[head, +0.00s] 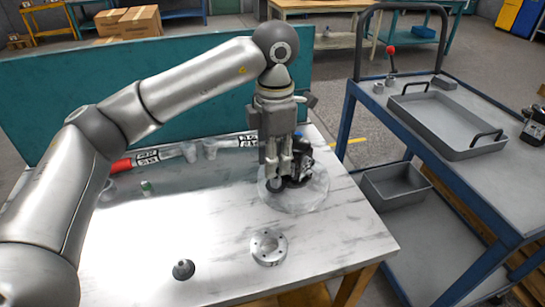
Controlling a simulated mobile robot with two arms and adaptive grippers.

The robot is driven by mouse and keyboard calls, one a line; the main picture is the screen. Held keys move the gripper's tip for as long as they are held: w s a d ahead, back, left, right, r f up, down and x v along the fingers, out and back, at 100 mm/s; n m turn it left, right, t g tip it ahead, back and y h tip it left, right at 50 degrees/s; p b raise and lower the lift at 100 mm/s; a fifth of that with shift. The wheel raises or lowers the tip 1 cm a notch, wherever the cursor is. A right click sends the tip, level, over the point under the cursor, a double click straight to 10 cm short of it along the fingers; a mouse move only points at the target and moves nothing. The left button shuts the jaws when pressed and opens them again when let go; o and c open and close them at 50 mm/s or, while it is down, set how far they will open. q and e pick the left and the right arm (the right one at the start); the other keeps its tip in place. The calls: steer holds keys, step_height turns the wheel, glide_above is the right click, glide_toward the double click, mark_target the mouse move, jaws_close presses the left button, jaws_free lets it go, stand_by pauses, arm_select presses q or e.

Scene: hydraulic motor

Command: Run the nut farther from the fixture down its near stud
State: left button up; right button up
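My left gripper (277,182) points straight down at the near left side of a dark motor assembly (304,162). The assembly stands on a pale round base (297,200), which looks like the fixture, at the right of the marble-topped table (340,240). The fingers cover part of the assembly. The nuts and studs are too small or hidden to make out. I cannot tell whether the fingers hold anything or how far apart they are. My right gripper is not in view.
A grey ring with holes (268,247) and a small dark cone-shaped part (183,269) lie at the table's front. Cups, a red-ended tool (121,165) and a green item (146,188) are at the back left. A blue cart with a grey tray (445,124) stands right.

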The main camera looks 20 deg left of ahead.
arm_select(q)
steer(key=o, duration=0.5)
steer(key=shift+w+d+r, duration=0.1)
steer(key=shift+d+r, duration=0.1)
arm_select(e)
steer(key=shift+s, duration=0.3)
arm_select(q)
steer(key=shift+r, duration=0.15)
steer(key=shift+w+a+r+p, duration=0.1)
steer(key=shift+r+p, duration=0.55)
steer(key=shift+r, duration=0.2)
steer(key=shift+r+p, duration=0.55)
steer(key=shift+r, duration=0.1)
steer(key=shift+r+p, duration=0.9)
steer(key=shift+r, duration=0.25)
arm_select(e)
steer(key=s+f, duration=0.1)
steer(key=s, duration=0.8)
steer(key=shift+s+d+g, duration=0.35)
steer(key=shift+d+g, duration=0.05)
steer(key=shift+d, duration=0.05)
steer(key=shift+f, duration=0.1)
